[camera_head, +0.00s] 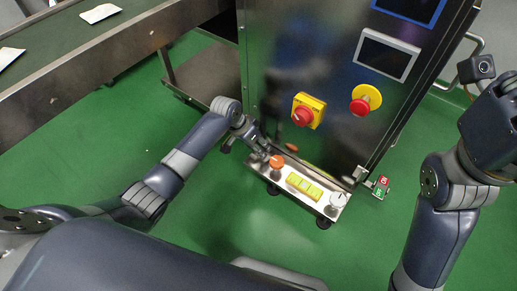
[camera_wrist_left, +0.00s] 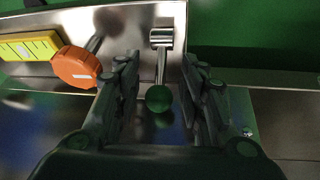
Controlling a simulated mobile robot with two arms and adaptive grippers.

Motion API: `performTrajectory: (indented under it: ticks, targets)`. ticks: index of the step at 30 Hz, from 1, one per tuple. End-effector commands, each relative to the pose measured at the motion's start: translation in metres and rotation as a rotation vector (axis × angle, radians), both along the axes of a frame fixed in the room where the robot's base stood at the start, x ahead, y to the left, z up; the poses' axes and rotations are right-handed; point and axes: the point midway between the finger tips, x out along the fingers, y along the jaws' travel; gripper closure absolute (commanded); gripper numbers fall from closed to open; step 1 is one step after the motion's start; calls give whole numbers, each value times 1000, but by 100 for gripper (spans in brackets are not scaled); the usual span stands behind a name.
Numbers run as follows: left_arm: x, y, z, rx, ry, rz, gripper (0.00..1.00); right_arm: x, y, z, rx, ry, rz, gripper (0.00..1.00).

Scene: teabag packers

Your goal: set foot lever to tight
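A low metal unit (camera_head: 262,170) stands at the foot of the steel machine. It has an orange knob (camera_head: 277,161), a yellow marked strip (camera_head: 304,186) and a pale knob (camera_head: 337,200). In the left wrist view a short metal lever (camera_wrist_left: 161,68) with a green ball (camera_wrist_left: 158,98) sticks out from the metal plate beside the orange knob (camera_wrist_left: 77,67). My left gripper (camera_wrist_left: 158,88) is open, one finger on each side of the ball, with gaps visible. In the head view this gripper (camera_head: 262,150) hides the lever. The right arm shows, but its fingers do not.
A steel cabinet (camera_head: 290,60) rises behind the unit, with a red rotary switch on yellow (camera_head: 303,115) and a red emergency button (camera_head: 362,102). A small red and green plate (camera_head: 380,187) is at the right. A conveyor (camera_head: 70,45) stands upper left. Green floor is clear in front.

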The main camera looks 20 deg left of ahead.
Motion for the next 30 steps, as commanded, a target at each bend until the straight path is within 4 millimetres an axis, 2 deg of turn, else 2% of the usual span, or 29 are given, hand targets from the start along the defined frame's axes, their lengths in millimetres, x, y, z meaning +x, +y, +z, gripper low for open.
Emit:
performTrajectory:
  ticks: [12, 17, 30]
  targets:
    - [2, -2, -4, 0, -1, 0, 62, -2, 0, 2, -2, -12, 0, 100]
    - [2, -1, -4, 0, -1, 0, 98, -2, 0, 2, -2, -12, 0, 100]
    - [1, -1, -3, -4, -9, 1, 100, -3, 0, 4, -1, -14, 0, 100]
